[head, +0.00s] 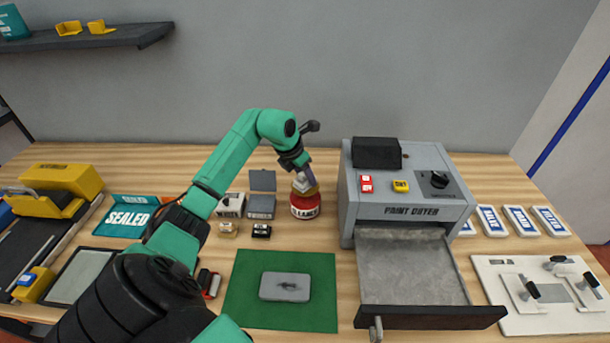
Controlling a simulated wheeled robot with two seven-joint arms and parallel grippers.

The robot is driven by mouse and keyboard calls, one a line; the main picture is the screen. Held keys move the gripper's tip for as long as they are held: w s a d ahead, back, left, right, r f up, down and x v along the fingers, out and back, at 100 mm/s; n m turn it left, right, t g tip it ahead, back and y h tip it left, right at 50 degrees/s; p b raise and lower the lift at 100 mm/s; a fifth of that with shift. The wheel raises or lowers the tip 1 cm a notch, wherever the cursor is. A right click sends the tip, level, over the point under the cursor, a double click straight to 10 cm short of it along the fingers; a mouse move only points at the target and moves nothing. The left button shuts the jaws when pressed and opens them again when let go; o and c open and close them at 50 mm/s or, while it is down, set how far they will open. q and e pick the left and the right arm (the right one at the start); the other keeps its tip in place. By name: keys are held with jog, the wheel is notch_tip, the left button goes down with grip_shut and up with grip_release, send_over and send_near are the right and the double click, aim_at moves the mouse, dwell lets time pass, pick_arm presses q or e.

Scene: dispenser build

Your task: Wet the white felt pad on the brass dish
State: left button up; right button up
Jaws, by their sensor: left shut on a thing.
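A red can (304,206) with white lettering, partly unreadable, stands on the table left of the paint dryer. The brass dish (312,190) is on top of it. My left gripper (302,176) comes down from above, shut on a small whitish piece at its fingertips, which looks like the white felt pad (301,184). The pad is at the dish; at this size I cannot tell whether they touch. The fingers hide part of both. My right gripper is not in view.
The grey paint dryer (408,190) stands close right of the can, its tray (412,265) pulled out in front. A grey plate (285,286) lies on a green mat (240,290). Small boxes (261,206) stand close left of the can. The table edge is at the front.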

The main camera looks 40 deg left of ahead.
pick_arm(q)
jog(key=shift+f+b, duration=0.55)
jog(key=shift+f, duration=0.25)
dwell(0.5)
jog(key=shift+r, duration=0.1)
dwell(0.6)
notch_tip(320, 180, up, 7)
jog(key=p, duration=0.5)
dwell(0.3)
dwell(0.4)
